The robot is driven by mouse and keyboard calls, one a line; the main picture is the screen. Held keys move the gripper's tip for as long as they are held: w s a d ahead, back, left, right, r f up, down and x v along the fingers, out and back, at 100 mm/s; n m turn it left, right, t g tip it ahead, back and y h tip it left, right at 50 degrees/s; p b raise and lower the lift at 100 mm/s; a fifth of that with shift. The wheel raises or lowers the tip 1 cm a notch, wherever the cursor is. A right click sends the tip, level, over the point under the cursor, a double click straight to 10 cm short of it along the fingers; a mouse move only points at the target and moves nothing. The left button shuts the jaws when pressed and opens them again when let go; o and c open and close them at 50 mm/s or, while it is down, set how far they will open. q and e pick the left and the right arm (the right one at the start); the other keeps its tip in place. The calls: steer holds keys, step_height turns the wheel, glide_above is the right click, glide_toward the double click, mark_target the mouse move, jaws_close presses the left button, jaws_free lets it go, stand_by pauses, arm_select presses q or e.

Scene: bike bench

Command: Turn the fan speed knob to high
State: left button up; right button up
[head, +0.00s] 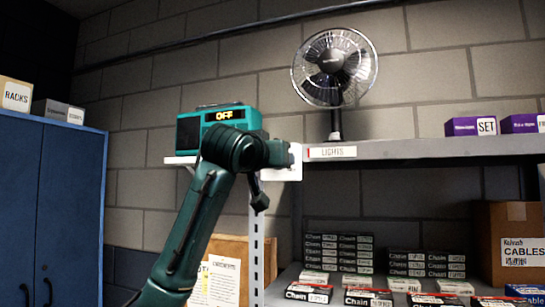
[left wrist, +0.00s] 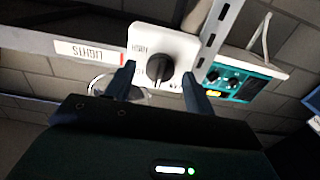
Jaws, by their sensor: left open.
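The fan speed knob (left wrist: 152,70) is a round black dial on a white plate (left wrist: 145,37) in the left wrist view. The plate's lettering appears upside down and only partly legible; the knob's setting is not clear. My left gripper (left wrist: 159,78) is open, one finger on each side of the knob; I cannot tell if they touch it. In the head view the white plate (head: 295,163) shows at the shelf's left end, and my arm hides the knob. The fan (head: 335,68) stands on the shelf above, with a dark hub and wire cage. My right gripper is not in view.
A teal radio (head: 190,133) reading OFF sits left of the plate. The grey shelf (head: 400,150) carries a LIGHTS label (head: 331,152) and purple boxes (head: 472,126). Below are several chain boxes (head: 340,253) and a cardboard box (head: 510,225). A blue cabinet (head: 50,200) stands left.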

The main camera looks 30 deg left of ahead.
arm_select(q)
steer(key=c, duration=1)
steer(key=shift+o, duration=0.2)
